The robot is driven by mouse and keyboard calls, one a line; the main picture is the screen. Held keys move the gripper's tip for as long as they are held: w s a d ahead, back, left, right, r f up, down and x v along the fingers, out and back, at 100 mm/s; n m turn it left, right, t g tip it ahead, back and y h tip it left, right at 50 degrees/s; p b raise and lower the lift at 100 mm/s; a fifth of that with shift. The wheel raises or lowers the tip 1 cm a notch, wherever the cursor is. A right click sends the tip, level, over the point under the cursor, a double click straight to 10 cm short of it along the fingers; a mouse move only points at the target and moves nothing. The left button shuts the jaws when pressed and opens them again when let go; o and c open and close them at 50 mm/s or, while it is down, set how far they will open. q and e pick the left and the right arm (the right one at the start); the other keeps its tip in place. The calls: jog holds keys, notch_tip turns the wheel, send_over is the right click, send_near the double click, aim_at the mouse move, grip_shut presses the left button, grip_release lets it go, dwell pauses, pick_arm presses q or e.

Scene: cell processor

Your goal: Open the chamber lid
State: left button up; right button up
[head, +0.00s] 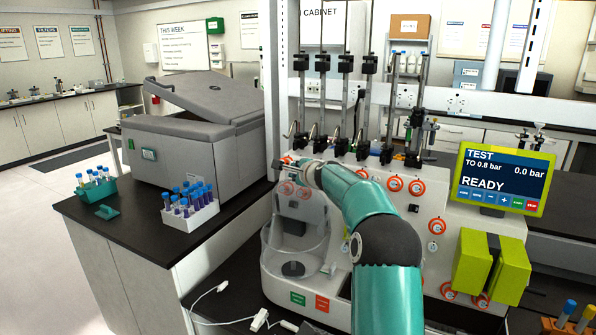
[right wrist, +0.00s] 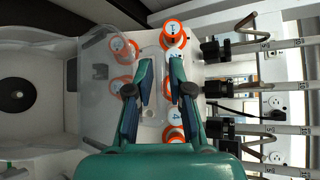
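The chamber (head: 292,268) is a round clear-walled bowl with a black disc at its bottom, at the left front of the white cell processor. A translucent lid (head: 294,208) stands raised, steeply tilted, at the back of the chamber. It also shows in the right wrist view as a clear panel (right wrist: 100,88), left of the fingers. My right gripper (head: 303,172) is at the lid's upper edge. In the right wrist view its fingers (right wrist: 163,78) are apart, with a pale translucent piece between them; contact is unclear. My left gripper is out of view.
Orange-ringed ports (head: 394,184) and upright clamps (head: 347,65) line the processor beside my right arm. A screen (head: 503,179) reads READY. A grey centrifuge (head: 190,140) with a raised cover and a white tube rack (head: 191,218) stand on the left bench.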

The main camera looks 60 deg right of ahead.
jog(key=v, duration=1.2)
jog(key=shift+f, duration=0.1)
